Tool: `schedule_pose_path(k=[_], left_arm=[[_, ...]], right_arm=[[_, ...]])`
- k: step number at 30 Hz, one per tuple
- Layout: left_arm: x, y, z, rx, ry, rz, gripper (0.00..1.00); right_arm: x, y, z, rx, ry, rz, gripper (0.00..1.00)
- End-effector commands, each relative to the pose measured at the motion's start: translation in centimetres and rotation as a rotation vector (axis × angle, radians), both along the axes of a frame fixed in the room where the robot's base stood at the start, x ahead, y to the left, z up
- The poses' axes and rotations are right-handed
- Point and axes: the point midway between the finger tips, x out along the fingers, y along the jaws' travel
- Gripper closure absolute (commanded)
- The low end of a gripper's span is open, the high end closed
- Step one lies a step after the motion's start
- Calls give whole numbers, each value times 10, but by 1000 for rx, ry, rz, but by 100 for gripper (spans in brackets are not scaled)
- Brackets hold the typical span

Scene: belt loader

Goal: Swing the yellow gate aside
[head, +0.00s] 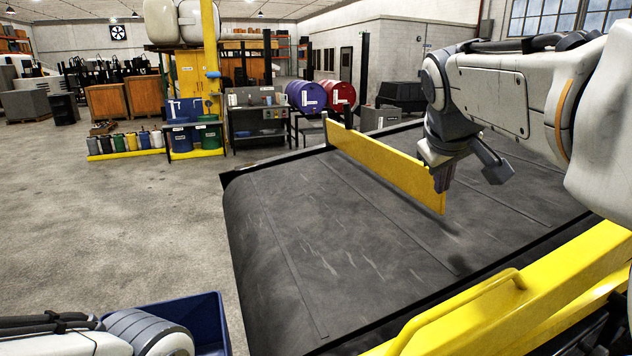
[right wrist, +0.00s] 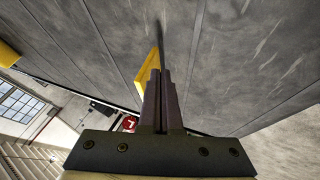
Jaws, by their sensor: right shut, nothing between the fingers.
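The yellow gate (head: 385,165) is a long upright board standing over the dark belt (head: 310,230), running from the belt's far edge toward its middle. My right gripper (head: 440,184) points down at the gate's near free end, overlapping it in the head view. Its fingers are shut with nothing between them. In the right wrist view the shut fingers (right wrist: 161,75) stand close beside the gate (right wrist: 147,70), which is partly hidden behind them. I cannot tell whether they touch it. My left arm shows at the lower left, but its gripper is out of view.
A yellow rail with a handle (head: 480,310) runs along the belt's near side. A blue bin (head: 208,312) stands at the lower left. Blue (head: 306,97) and red (head: 340,97) drums and a workbench (head: 258,125) stand beyond the belt. The floor at left is open.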

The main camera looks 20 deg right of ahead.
Motion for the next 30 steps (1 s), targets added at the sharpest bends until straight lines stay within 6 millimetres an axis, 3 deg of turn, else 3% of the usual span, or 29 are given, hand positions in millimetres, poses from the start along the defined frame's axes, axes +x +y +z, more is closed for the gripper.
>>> schedule_pose_path(k=[5,16,22,30], left_arm=[[0,0,6,0,0,0,50],[0,0,24,0,0,1,50],[0,0,46,0,0,-1,50],[0,0,50,0,0,-3,50]], right_arm=[[9,-9,-16,2,6,-2,100],[45,-42,-77,3,7,-2,100],[49,-71,-68,2,2,-5,100],[51,-81,-69,-1,-1,-1,100]])
